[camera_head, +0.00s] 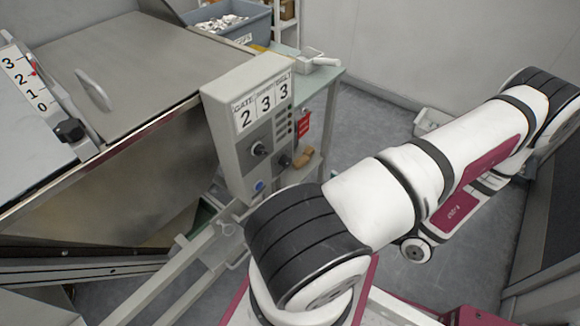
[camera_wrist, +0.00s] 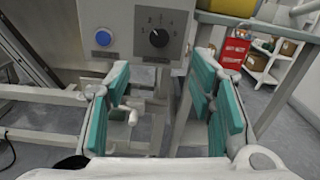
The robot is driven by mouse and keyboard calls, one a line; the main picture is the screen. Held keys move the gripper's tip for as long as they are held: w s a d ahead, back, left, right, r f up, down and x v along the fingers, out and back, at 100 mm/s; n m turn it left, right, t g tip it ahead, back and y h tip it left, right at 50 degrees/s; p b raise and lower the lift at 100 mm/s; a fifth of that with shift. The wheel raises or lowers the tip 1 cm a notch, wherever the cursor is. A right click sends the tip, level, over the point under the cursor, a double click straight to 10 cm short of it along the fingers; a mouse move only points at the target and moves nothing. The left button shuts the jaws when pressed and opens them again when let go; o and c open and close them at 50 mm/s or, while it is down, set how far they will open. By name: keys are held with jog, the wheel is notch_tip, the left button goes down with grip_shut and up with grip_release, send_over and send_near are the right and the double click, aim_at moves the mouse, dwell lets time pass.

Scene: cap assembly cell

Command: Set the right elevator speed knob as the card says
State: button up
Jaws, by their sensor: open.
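The grey control box (camera_head: 225,110) carries a card (camera_head: 262,102) reading 2, 3, 3; the left heading reads GATE, and the middle heading is too small to read surely. Below it, one black knob (camera_head: 259,149) sits left and another knob (camera_head: 284,161) lower right. In the wrist view a black knob (camera_wrist: 158,37) sits on a pale dial plate, its white mark seeming to point up-left; the dial numbers are blurred. My gripper (camera_wrist: 160,85) is open and empty, its teal fingers spread below and either side of that knob, apart from it.
A blue button (camera_wrist: 103,38) is left of the knob. A red tag (camera_wrist: 236,50) hangs to the right. A metal hopper (camera_head: 130,70) with a numbered slider scale (camera_head: 25,80) stands left. Frame rails (camera_head: 190,260) run below the box.

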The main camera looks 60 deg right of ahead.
aim_at(289, 164)
jog(key=b+x, duration=0.1)
jog(key=x, duration=1.2)
jog(key=shift+w+a+r, duration=0.1)
jog(key=shift+w, duration=0.05)
jog(key=c, duration=1.2)
